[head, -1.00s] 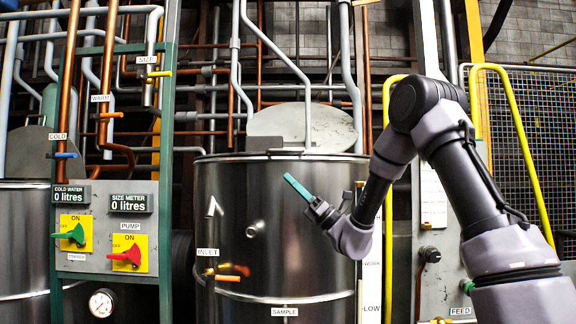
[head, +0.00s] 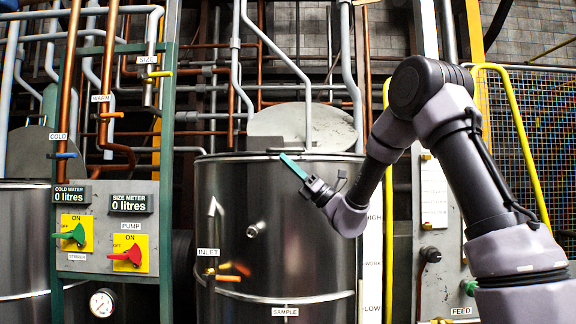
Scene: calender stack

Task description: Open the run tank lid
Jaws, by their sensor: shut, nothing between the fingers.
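A large steel tank (head: 285,225), with INLET and SAMPLE labels on its side, stands in the middle. A dark bar, perhaps a handle, shows at the rim near the plate's foot. My gripper (head: 284,157) has slim teal fingers, shut and empty. Its tips point up and left and overlap the tank's front rim in the picture, just below the lid plate. I cannot tell whether they touch the rim.
A second tank (head: 25,235) with a grey lid stands at far left. A green-framed panel (head: 107,225) with a green and a red switch stands between. Pipes run down close behind and above the lid. Yellow rails (head: 388,240) stand right of the tank.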

